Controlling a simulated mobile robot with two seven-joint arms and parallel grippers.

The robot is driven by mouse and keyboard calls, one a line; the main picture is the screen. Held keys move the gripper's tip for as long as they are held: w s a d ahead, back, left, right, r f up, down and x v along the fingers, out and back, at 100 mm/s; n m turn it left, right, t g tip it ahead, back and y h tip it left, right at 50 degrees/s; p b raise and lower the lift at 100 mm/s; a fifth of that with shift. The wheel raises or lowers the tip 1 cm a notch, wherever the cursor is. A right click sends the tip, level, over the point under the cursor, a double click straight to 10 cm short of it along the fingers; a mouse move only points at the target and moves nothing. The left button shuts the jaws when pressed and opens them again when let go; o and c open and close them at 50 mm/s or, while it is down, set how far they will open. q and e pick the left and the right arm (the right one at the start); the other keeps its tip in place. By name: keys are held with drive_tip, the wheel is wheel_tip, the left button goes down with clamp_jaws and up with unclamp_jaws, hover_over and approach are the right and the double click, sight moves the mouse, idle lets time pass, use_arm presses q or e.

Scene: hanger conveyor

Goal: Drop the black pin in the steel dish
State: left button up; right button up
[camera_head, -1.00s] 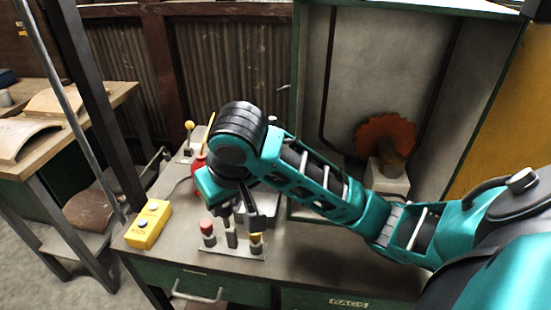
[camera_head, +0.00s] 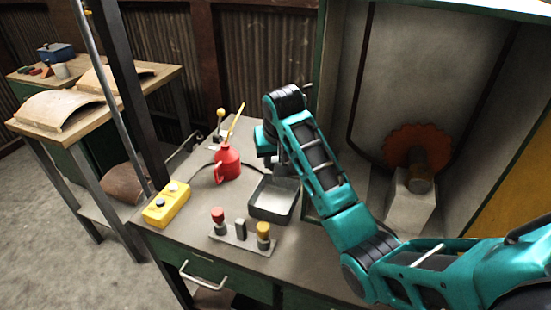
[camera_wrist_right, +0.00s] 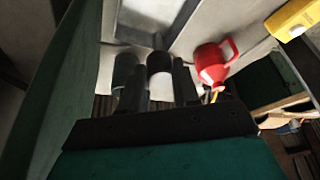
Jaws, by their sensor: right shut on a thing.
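The steel dish (camera_head: 271,212) is a shallow square metal tray on the bench; part of it also shows at the top of the right wrist view (camera_wrist_right: 150,18). My right gripper (camera_head: 276,162) is beyond the dish's far edge in the head view, above the bench and partly hidden by its own arm. In the right wrist view its two dark fingers (camera_wrist_right: 162,90) are shut on the black pin (camera_wrist_right: 160,66), a dark short cylinder. How high the pin hangs above the bench is hard to tell. My left gripper is not in view.
A rack (camera_head: 239,243) with a red-topped pin (camera_head: 218,215), a dark middle post (camera_head: 240,229) and a yellow-topped pin (camera_head: 263,232) stands before the dish. A red oil can (camera_head: 228,164) and yellow button box (camera_head: 167,204) are left. The cabinet is right.

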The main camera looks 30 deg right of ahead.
drive_tip(key=shift+d+f, duration=0.1)
drive_tip(key=shift+f, duration=2.9)
drive_tip(key=o, duration=1)
drive_tip(key=shift+o, duration=0.2)
drive_tip(key=v, duration=1.3)
